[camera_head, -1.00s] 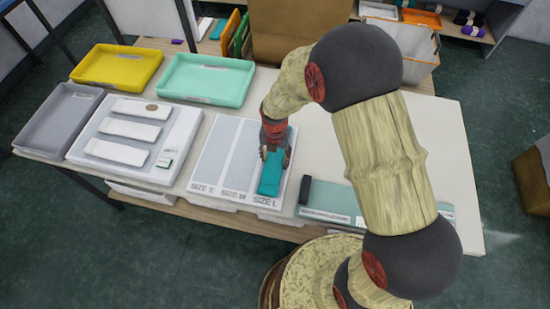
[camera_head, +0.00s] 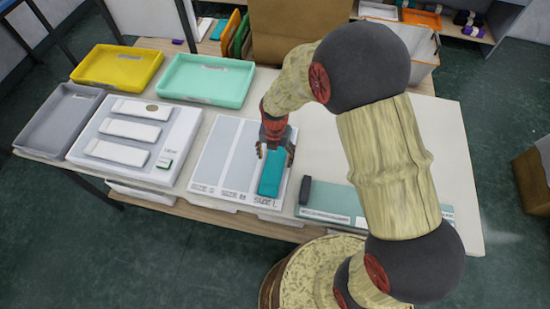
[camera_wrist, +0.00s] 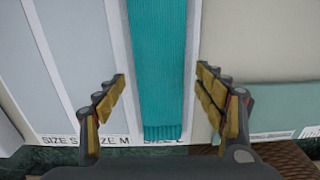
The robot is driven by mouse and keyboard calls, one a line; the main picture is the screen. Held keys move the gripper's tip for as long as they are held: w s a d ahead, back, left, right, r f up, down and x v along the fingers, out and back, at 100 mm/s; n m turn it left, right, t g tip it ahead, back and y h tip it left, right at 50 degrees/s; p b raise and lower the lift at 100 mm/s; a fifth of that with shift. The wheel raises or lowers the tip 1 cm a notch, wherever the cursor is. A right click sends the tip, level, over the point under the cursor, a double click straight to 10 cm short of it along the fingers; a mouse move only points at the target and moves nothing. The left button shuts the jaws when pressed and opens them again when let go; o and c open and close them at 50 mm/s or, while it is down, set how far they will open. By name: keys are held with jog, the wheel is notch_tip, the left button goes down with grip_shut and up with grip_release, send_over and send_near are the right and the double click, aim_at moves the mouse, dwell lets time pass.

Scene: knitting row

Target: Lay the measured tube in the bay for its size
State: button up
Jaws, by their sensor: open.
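A teal ribbed knit tube (camera_head: 271,175) lies flat in the bay marked SIZE L, the right one of three bays on the white sorting board (camera_head: 222,160). In the wrist view the tube (camera_wrist: 158,65) runs lengthwise along the bay, its ribbed end partly over the L label. My gripper (camera_head: 274,153) is open above the tube. In the wrist view my gripper's fingers (camera_wrist: 163,88) stand apart on either side of the tube, with clear gaps and no contact. The bays marked SIZE S and SIZE M are empty.
A grey tray (camera_head: 60,120), a yellow tray (camera_head: 117,68) and a teal tray (camera_head: 206,80) stand at the left and back. A white board with several white strips (camera_head: 135,140) lies left of the bays. A pale green measuring board (camera_head: 335,203) with a dark block lies to the right.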

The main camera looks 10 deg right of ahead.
notch_tip(320, 180, up, 10)
jog(key=p, duration=0.1)
notch_tip(320, 180, up, 9)
jog(key=m+t, duration=0.1)
jog(key=m, duration=0.5)
send_over(275, 161)
jog(key=s+d, duration=0.2)
jog(key=s+d+r+m+t, duration=0.2)
jog(key=s+d+r+m, duration=0.2)
jog(key=s+r+m, duration=0.4)
jog(key=s+d+r+m+t, duration=0.2)
jog(key=s+r+m, duration=0.6)
jog(key=m, duration=0.9)
jog(key=shift+s+d+r+m+t, duration=0.35)
jog(key=shift+s+d, duration=0.45)
jog(key=shift+d, duration=0.15)
jog(key=shift+f, duration=0.1)
notch_tip(275, 161, down, 5)
jog(key=b, duration=0.5)
